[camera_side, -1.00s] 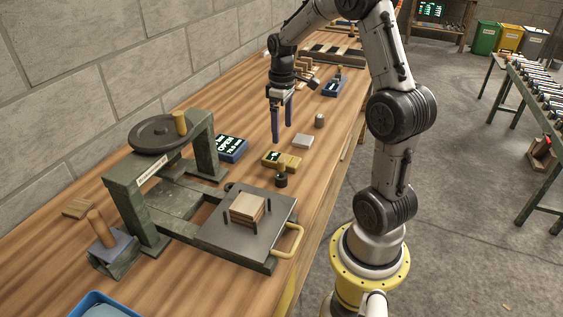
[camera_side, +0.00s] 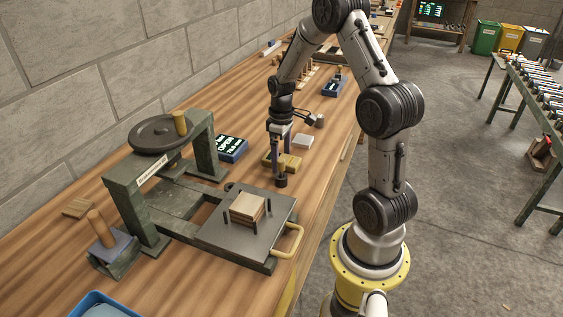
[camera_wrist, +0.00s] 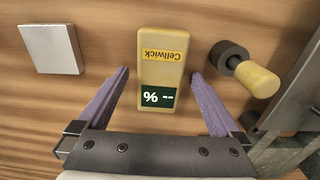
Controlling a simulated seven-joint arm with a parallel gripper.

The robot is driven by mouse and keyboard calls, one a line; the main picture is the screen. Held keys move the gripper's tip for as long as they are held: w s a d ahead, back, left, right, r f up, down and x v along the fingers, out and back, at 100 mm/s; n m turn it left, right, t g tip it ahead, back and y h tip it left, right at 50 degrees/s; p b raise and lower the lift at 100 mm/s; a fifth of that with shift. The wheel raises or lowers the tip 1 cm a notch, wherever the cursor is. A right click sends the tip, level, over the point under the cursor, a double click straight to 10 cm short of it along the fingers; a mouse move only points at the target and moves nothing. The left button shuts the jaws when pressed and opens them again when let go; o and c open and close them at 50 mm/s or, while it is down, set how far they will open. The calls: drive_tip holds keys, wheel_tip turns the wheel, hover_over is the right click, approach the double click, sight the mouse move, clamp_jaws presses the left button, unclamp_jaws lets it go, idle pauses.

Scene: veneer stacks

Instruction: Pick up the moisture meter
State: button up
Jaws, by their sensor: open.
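The moisture meter (camera_wrist: 163,72) is a yellow block marked "Cellwick" with a dark "% --" display, lying flat on the bench. In the side view the meter (camera_side: 292,164) is partly hidden behind my gripper (camera_side: 278,160). In the wrist view my gripper (camera_wrist: 160,76) is open, with one purple finger on each side of the meter's body. A gap shows between each finger and the meter; the right one looks narrower. The exact fingertip height above the bench is hard to tell.
A dark roller-like tool (camera_wrist: 232,58) with a yellow handle stands close beside the right finger. A pale square block (camera_wrist: 53,48) lies to the left. The green press (camera_side: 155,192), holding a stack of veneers (camera_side: 247,207), stands nearby.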

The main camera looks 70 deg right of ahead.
drive_tip(key=shift+r, duration=0.1)
drive_tip(key=c, duration=1.5)
drive_tip(key=shift+c, duration=0.2)
